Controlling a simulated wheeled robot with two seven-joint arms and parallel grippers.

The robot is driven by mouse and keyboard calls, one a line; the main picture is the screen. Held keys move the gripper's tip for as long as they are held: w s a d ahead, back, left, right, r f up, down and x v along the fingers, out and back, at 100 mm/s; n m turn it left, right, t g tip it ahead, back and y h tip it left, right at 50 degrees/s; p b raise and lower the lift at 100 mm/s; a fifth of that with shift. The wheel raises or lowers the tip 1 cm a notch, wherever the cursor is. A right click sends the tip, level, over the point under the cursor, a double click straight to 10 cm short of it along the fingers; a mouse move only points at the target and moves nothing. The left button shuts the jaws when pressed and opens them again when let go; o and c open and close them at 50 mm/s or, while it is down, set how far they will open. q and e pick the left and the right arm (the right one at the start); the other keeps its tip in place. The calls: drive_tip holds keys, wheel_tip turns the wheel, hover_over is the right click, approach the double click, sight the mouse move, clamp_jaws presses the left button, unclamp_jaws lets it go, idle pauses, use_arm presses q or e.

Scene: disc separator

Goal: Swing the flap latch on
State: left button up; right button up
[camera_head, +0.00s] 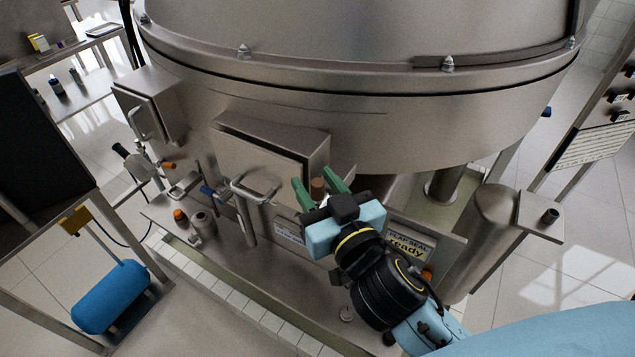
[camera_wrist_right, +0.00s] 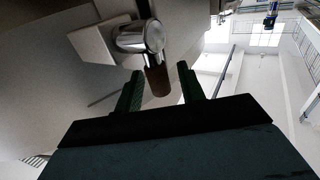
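A latch-like lever with a brown grip (camera_head: 318,188) sits below the large steel vessel, beside a box-shaped housing; I take it to be the flap latch. In the right wrist view its brown grip (camera_wrist_right: 157,80) hangs from a shiny round metal pivot (camera_wrist_right: 140,37) on a plate. My right gripper (camera_head: 313,178) is open, with its green fingers on either side of the brown grip. In the right wrist view the fingers (camera_wrist_right: 160,72) show a gap around the grip; I cannot tell whether either touches it. My left gripper is not in view.
The steel vessel (camera_head: 350,110) and its box housing (camera_head: 270,150) stand close above my gripper. A handle (camera_head: 254,190) is to its left. A "FLAP SEAL ready" sign (camera_head: 408,244) is to its lower right. A blue tank (camera_head: 110,295) stands at lower left.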

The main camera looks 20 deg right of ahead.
drive_tip(key=shift+c, duration=0.2)
clamp_jaws()
drive_tip(key=p, duration=0.2)
drive_tip(key=g+p, duration=0.1)
drive_tip(key=p, duration=0.1)
drive_tip(key=shift+w+a+r+n, duration=0.15)
drive_tip(key=shift+w+r+n, duration=0.15)
drive_tip(key=shift+n, duration=0.1)
drive_tip(key=shift+w+a+f+n+g, duration=0.2)
drive_tip(key=shift+f+n+g, duration=0.1)
drive_tip(key=shift+g, duration=0.4)
drive_tip(key=shift+o, duration=0.2)
unclamp_jaws()
drive_tip(key=shift+s, duration=0.15)
